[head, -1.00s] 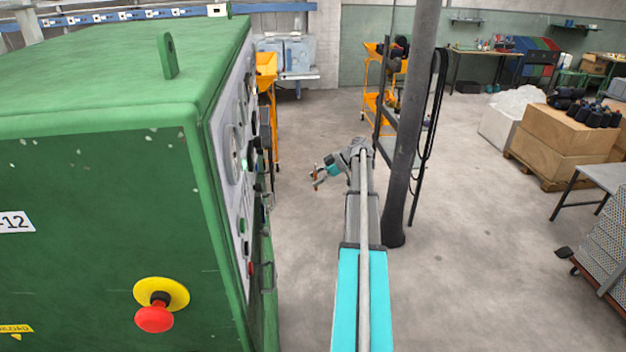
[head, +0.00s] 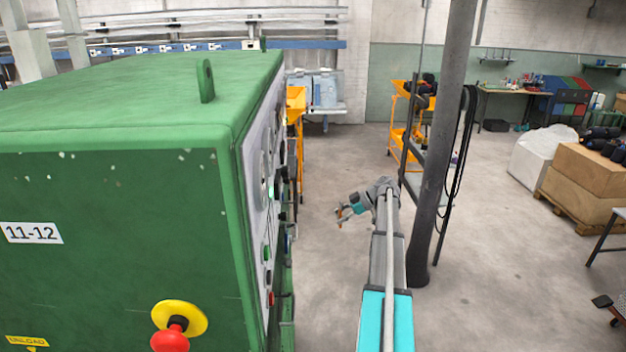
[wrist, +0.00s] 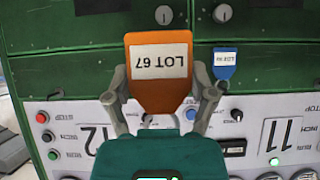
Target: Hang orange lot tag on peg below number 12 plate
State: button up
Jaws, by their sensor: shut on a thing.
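The orange lot tag (wrist: 158,70) is between the two fingers of my gripper (wrist: 162,95) in the wrist view, its white label reading LOT 67 upside down. The number 12 plate (wrist: 93,136) is upside down at lower left, partly covered by my gripper. A dark knob or peg (wrist: 147,118) shows just beyond the tag's narrow end, apart from it in the picture; its depth is unclear. In the head view my gripper (head: 347,212) is small, with a bit of orange at its tip, right of the green machine (head: 120,210).
A blue lot tag (wrist: 226,66) hangs right of the orange one, near the number 11 plate (wrist: 280,137). Push buttons (wrist: 43,117) line the panel's left. A dark post (head: 440,150) stands close right of my arm; an orange cart (head: 403,140) is behind. Floor between is clear.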

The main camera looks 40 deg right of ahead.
notch_tip(320, 180, down, 12)
jog(key=b, duration=1.1)
jog(key=shift+s, duration=0.1)
